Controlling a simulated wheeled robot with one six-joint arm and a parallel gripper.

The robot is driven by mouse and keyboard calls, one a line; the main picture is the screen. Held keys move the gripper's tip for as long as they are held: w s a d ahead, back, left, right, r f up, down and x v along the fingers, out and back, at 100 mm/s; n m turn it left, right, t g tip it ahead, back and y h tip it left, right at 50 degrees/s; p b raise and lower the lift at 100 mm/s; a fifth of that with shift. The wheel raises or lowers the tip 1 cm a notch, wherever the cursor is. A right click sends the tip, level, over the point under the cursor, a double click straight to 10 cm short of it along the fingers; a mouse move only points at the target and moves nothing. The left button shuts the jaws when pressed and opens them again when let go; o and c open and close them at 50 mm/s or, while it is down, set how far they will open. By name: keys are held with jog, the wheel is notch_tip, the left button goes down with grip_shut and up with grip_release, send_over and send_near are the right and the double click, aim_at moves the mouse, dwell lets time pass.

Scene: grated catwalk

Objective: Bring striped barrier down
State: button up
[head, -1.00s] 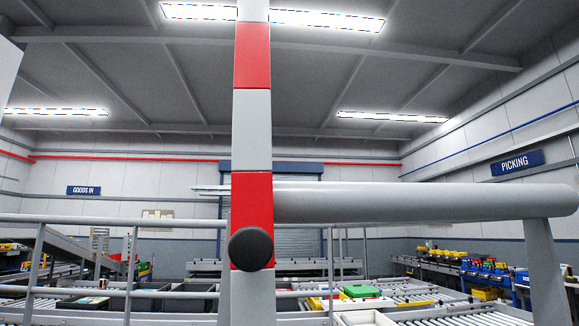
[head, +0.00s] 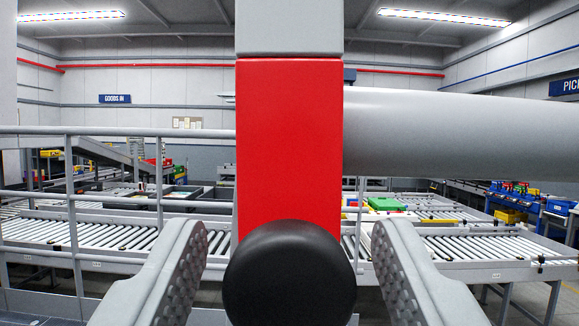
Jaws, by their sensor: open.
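The striped barrier (head: 290,150) stands upright in the middle of the head view, close in front of me, with a red band between pale grey ones. Its top runs out of the picture. A round black knob (head: 290,275) sits on the barrier's near face, low in the view. My gripper (head: 290,245) is open, with one grey finger on each side of the knob. I see no clear contact between the fingers and the knob. The knob hides the barrier's lower part.
A thick grey horizontal rail (head: 460,135) runs from behind the barrier to the right. Thin grey railings (head: 70,190) stand at the left. Beyond are roller conveyors (head: 470,245) with coloured bins, and a GOODS IN sign (head: 115,99) on the far wall.

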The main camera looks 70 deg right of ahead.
jog(key=shift+x, duration=1.2)
jog(key=shift+c, duration=0.2)
jog(key=c, duration=0.8)
jog(key=shift+w, duration=0.15)
